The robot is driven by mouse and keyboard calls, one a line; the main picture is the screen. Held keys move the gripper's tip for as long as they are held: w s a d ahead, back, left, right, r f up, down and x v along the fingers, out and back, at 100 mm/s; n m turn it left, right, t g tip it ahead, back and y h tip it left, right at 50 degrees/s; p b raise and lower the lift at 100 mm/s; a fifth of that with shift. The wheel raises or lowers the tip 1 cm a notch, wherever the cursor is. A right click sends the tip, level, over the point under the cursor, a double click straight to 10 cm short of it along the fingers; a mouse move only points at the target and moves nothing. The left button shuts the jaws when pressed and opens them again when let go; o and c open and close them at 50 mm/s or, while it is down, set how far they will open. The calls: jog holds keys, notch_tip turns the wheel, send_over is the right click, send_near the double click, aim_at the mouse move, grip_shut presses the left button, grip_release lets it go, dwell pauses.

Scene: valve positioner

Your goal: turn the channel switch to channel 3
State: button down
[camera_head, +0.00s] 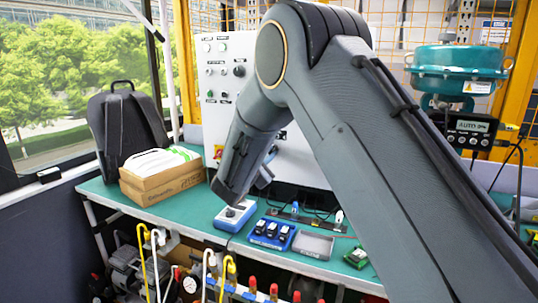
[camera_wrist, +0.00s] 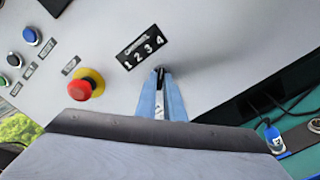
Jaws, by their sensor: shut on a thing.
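The channel label (camera_wrist: 140,48), a black plate reading 1 2 3 4, is on the grey-white panel in the wrist view. My gripper (camera_wrist: 161,76) has its blue fingers close together just below this label, with their tips at the panel. It is shut on the channel switch (camera_wrist: 160,70), of which only a small dark part shows between the tips. I cannot tell which number the switch points at. In the head view my gripper (camera_head: 265,177) is in front of the white control panel (camera_head: 215,75), and my arm hides the switch.
A red emergency button (camera_wrist: 85,85) sticks out left of my fingers, with several push buttons beyond. Below the panel, the green bench (camera_head: 190,210) holds a blue meter (camera_head: 235,215), a blue tray (camera_head: 270,234), a grey tray (camera_head: 313,245) and a cardboard box (camera_head: 163,182).

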jog(key=shift+n+b, duration=0.6)
jog(key=shift+n, duration=2.3)
jog(key=c, duration=1.9)
grip_release()
jog(key=shift+o, duration=0.2)
jog(key=b+v, duration=0.1)
jog(key=v, duration=0.6)
jog(key=shift+s, duration=0.4)
